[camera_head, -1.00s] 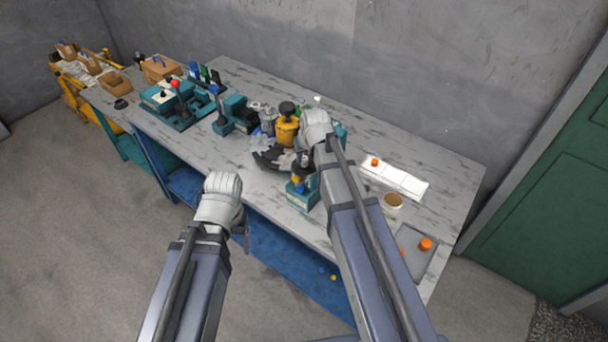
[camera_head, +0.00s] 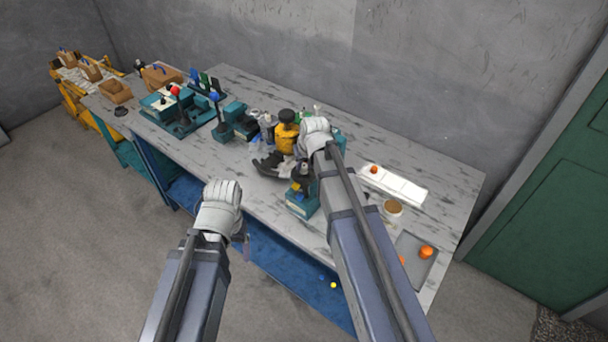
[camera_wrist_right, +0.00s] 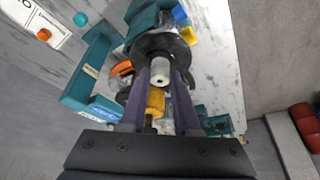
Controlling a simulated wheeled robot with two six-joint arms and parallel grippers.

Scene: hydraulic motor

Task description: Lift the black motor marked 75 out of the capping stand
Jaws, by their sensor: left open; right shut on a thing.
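My right gripper (camera_wrist_right: 162,95) is shut on a dark, round-bodied part with a pale grey cylindrical end (camera_wrist_right: 160,72), which looks like the black motor. No 75 mark is readable. In the head view my right forearm and wrist cover most of this gripper, and a black part (camera_head: 302,180) shows just beside it, above a teal block (camera_head: 303,204). A teal frame (camera_wrist_right: 85,75) stands beside the held part in the wrist view. I cannot tell whether the part still touches the stand. My left gripper (camera_head: 242,236) is open and empty in front of the bench edge, mostly hidden behind its wrist.
A yellow-and-black part (camera_head: 285,132) and black curved pieces (camera_head: 268,165) stand close left of my right wrist. A white strip (camera_head: 400,187), a cup (camera_head: 393,208) and a grey tray (camera_head: 418,268) lie right.

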